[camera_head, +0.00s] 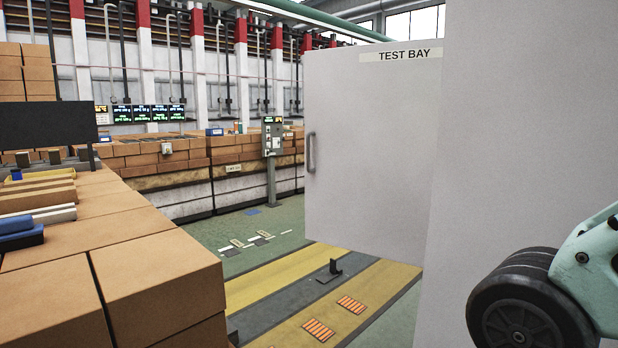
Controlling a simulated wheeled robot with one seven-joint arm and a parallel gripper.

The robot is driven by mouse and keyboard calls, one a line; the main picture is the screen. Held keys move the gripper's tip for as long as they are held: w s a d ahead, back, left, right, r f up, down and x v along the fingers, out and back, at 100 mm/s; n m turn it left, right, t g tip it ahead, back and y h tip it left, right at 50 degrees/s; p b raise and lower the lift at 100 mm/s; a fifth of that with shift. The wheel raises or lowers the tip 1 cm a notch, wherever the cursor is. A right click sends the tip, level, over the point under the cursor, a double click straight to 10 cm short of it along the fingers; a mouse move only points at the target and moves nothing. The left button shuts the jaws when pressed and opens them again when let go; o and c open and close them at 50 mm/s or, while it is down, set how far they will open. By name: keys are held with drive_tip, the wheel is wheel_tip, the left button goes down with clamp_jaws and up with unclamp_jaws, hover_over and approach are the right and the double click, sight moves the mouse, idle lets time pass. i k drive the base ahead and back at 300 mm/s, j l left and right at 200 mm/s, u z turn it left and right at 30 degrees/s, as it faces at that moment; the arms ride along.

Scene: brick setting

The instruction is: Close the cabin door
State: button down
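The cabin door (375,150) is a light grey panel with a "TEST BAY" label near its top. It stands open, swung out at an angle from the large pale cabin wall (535,130) on the right. A vertical grey handle (311,152) is near the door's left edge. Part of my arm, pale green with a black round joint, shows at the lower right in front of the cabin wall. My gripper is not in view. The inside of the cabin is hidden.
Stacked brown blocks (155,275) fill the left foreground. A grey control post (272,150) stands beyond, left of the door. A small dark bracket (332,270) sits on the yellow and grey striped floor (285,275). Floor left of the door is mostly clear.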

sight(372, 111)
drive_tip(key=i+j+u, duration=0.25)
drive_tip(key=i, duration=0.2)
drive_tip(key=i+l+u, duration=0.1)
drive_tip(key=i+u, duration=0.15)
drive_tip(key=i, duration=0.2)
drive_tip(key=u, duration=0.85)
